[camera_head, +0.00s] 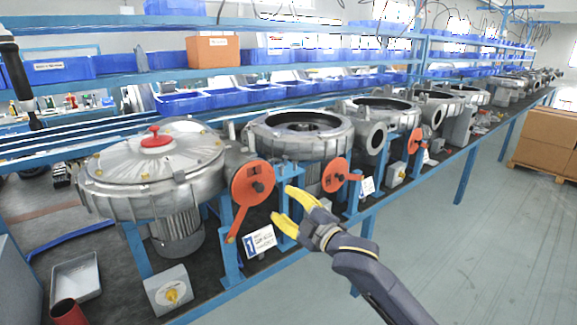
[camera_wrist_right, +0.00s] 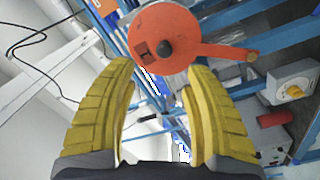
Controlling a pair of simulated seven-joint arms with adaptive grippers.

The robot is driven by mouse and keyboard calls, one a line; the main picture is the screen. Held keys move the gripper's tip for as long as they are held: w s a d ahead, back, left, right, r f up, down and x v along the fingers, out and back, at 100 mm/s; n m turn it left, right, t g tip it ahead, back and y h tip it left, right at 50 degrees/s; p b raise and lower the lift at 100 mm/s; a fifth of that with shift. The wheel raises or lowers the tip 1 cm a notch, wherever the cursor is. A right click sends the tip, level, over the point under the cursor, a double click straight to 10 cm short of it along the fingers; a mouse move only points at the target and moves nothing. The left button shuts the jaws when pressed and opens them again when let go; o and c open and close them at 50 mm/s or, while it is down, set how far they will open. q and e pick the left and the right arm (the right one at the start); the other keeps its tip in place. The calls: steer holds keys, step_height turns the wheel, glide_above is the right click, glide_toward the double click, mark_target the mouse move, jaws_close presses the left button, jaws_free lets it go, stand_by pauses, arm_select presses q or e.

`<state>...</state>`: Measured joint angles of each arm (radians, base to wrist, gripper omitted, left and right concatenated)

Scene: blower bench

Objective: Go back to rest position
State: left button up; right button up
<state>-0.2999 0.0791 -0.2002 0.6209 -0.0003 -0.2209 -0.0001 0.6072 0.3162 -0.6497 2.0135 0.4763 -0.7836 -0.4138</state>
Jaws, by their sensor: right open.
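My right gripper (camera_head: 294,210), with yellow fingers, is open and empty in front of the bench in the head view. In the right wrist view its two fingers (camera_wrist_right: 158,80) stand wide apart with nothing between them. An orange disc with a lever (camera_head: 252,188) is mounted on a blue post beside the nearest blower, left of my right gripper and apart from it. The same orange disc (camera_wrist_right: 163,38) shows beyond the fingertips in the right wrist view. My left gripper is not in view.
The nearest blower (camera_head: 155,165) has a red knob on its lid. More blowers (camera_head: 300,130) line the bench to the right. A grey box with a yellow knob (camera_head: 169,290) and a grey tray (camera_head: 76,278) are at front left. Floor (camera_head: 470,250) on the right is clear up to cardboard boxes (camera_head: 548,140).

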steer(key=w+d+f+m+h, duration=0.2)
steer(key=w+d+f+m, duration=0.15)
steer(key=f, duration=0.35)
steer(key=w+d+f+m+h, duration=0.2)
steer(key=w+d+f, duration=0.2)
steer(key=f, duration=0.4)
steer(key=w+d+f+m+h, duration=0.2)
steer(key=w+d+f, duration=0.2)
steer(key=f, duration=0.3)
steer(key=s+d+f+m+g+h, duration=0.15)
steer(key=s+d+f, duration=0.25)
steer(key=f, duration=0.7)
steer(key=s+d+f+m+g+h, duration=0.1)
steer(key=s+d+f+m, duration=0.2)
steer(key=f, duration=0.8)
steer(key=s+d+f+g+h, duration=0.1)
steer(key=s+d+f, duration=0.35)
steer(key=f, duration=0.65)
steer(key=s+d+f+m+g+h, duration=0.1)
steer(key=s+d+f+g, duration=0.1)
steer(key=s+f, duration=1.15)
steer(key=s+d+f+m+g+h, duration=0.1)
steer(key=s+d+f+g, duration=0.15)
steer(key=s+f, duration=1.05)
steer(key=s+f+g, duration=0.2)
steer(key=s, duration=1.6)
steer(key=s+a+f+m+g, duration=0.1)
steer(key=s+f+g, duration=0.1)
steer(key=s, duration=1.6)
steer(key=shift+g, duration=0.5)
